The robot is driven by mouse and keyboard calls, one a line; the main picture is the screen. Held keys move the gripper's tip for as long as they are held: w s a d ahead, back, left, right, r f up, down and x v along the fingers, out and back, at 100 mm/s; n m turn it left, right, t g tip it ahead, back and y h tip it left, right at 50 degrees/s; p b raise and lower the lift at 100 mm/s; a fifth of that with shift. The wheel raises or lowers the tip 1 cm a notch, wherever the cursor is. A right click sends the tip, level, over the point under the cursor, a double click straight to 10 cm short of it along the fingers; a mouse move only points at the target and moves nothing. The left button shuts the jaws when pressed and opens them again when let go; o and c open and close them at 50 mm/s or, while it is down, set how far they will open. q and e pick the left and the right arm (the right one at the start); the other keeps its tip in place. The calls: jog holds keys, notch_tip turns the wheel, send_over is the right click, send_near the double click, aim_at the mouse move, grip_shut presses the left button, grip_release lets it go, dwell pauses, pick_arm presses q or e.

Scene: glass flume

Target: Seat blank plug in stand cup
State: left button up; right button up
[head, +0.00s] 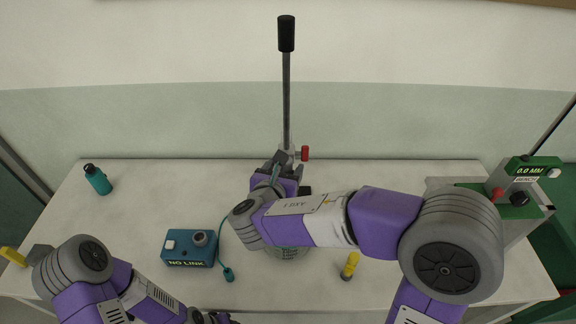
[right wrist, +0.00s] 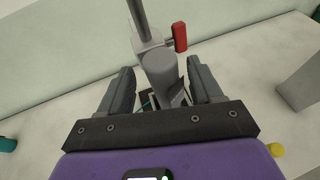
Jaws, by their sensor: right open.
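My right gripper (head: 285,165) is at the foot of the upright post in the middle of the table. In the right wrist view its two fingers (right wrist: 161,90) are apart, one on each side of a grey cylinder (right wrist: 161,70); I cannot tell whether they touch it. I cannot pick out the stand cup for sure; a grey round piece (head: 287,253) is mostly hidden under my right arm.
A tall post with a black top (head: 286,34) and a red knob (head: 305,153) rises at the back. A blue "NO LINK" box (head: 189,248) with a teal cable lies front left. A teal bottle (head: 97,179) is back left; a green gauge bench (head: 520,192) is right.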

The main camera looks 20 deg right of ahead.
jog(key=v, duration=0.5)
jog(key=shift+s+d, duration=0.25)
jog(key=shift+s, duration=0.15)
